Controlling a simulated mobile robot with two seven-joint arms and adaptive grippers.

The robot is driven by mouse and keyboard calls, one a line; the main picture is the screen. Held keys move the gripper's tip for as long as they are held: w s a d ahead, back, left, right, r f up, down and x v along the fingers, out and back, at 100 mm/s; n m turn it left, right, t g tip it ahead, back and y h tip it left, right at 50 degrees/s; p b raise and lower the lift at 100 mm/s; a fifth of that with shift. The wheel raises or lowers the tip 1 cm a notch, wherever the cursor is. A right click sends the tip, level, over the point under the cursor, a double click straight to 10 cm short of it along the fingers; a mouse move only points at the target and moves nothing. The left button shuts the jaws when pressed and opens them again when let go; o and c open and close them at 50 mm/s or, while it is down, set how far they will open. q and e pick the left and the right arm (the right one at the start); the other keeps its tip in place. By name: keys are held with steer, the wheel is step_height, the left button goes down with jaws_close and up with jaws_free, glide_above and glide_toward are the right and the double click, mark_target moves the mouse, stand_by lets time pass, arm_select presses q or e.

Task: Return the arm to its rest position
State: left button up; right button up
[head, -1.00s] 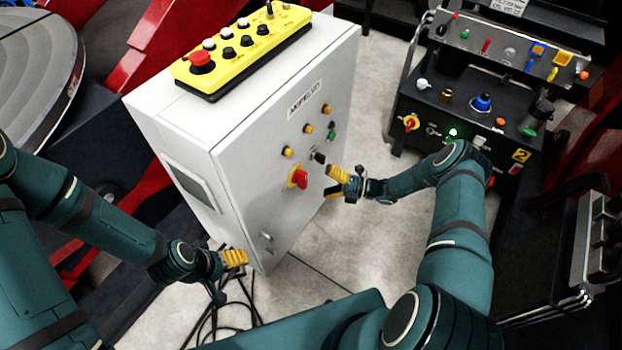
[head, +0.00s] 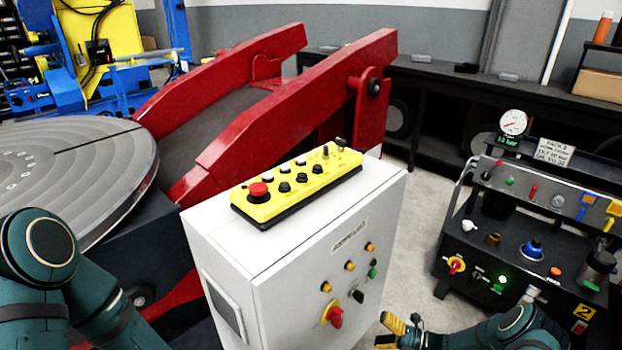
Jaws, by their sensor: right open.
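My right gripper (head: 393,333) is at the bottom of the head view, its yellow fingers apart and empty. It is to the right of the white cabinet's red-and-yellow rotary switch (head: 334,315), with a visible gap in the picture. My right forearm (head: 510,328) reaches in from the lower right. My left arm (head: 50,265) shows at the lower left, but its gripper is out of the picture. The white control cabinet (head: 290,270) stands in the middle, with several orange and green buttons and a black selector (head: 358,297) on its front.
A yellow button box (head: 297,187) with a red stop button lies on the cabinet. Behind it are the positioner's red beams (head: 300,100) and round grey table (head: 75,175). A black equipment unit (head: 515,250) with a gauge stands at the right. Grey floor shows between unit and cabinet.

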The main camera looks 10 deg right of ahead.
steer(key=s+a+n+g+h, duration=0.7)
steer(key=s+a+n+g, duration=0.45)
steer(key=n, duration=0.85)
steer(key=s+a+r+n+t+h, duration=0.2)
steer(key=s+a+r+n, duration=0.1)
steer(key=n, duration=0.7)
steer(key=s+a+r+n+t+h, duration=0.2)
steer(key=s+a+r+n, duration=0.1)
steer(key=n, duration=0.7)
steer(key=shift+s+r+h, duration=0.35)
steer(key=shift+r+h, duration=0.05)
steer(key=shift+r, duration=0.4)
steer(key=shift+a+t, duration=0.1)
steer(key=shift+t, duration=0.15)
